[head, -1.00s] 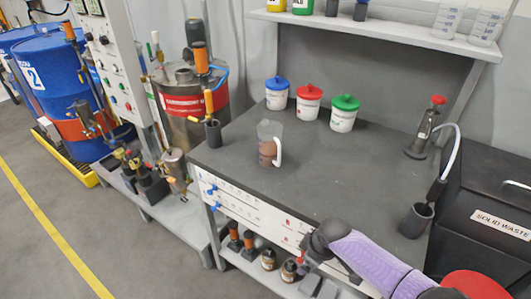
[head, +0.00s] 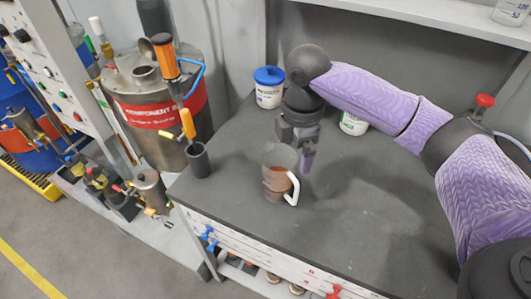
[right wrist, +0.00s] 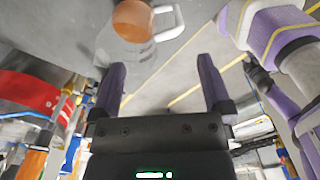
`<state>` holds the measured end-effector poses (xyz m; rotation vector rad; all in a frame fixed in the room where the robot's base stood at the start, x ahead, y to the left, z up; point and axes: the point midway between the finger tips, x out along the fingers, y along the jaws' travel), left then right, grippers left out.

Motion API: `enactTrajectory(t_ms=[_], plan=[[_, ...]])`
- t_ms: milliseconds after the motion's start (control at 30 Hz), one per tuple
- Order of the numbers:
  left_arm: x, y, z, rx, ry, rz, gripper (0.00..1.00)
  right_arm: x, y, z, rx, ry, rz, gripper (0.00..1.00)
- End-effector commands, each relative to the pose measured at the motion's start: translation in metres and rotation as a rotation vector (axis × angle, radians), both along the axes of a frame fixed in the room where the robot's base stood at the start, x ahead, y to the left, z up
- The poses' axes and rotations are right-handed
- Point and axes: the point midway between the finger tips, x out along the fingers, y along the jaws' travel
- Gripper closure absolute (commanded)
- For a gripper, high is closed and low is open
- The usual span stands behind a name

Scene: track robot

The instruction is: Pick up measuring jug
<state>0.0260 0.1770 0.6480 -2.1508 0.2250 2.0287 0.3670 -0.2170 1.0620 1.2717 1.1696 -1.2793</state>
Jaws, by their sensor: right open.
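The measuring jug (head: 277,175) is clear, with brown contents and a white handle on its right side. It stands upright on the dark grey bench top (head: 335,235). My right gripper (head: 306,158) is open and empty, pointing down just behind and to the right of the jug. In the right wrist view the jug (right wrist: 132,30) is at the top, beyond the open fingers (right wrist: 160,70) and not between them. My left gripper is not in view.
A white tub with a blue lid (head: 269,88) stands behind the jug. A tub with a green lid (head: 353,124) is partly hidden by my right arm. A dark holder (head: 198,160) with an orange-handled tool stands at the bench's left edge. The front right bench top is clear.

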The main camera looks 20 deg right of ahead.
Motion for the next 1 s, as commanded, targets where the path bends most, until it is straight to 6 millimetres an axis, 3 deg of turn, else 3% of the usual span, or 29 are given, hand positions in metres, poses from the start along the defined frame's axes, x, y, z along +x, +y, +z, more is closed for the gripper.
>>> enactTrajectory(t_ms=[433, 533, 733, 767, 1000], plan=[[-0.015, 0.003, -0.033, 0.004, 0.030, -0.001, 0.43, -0.004, 0.002, -0.089, -0.001, 0.002, -0.001, 0.00], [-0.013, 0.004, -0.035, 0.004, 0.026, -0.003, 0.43, -0.004, 0.002, -0.099, -0.002, 0.001, -0.001, 0.00], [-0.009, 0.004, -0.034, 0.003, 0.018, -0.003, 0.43, -0.004, 0.002, -0.099, -0.001, -0.001, -0.001, 0.00], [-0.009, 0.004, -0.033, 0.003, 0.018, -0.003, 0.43, -0.004, 0.002, -0.099, -0.001, -0.001, -0.001, 0.02], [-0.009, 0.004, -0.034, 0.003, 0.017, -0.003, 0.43, -0.004, 0.002, -0.098, -0.001, -0.001, -0.001, 0.53]])
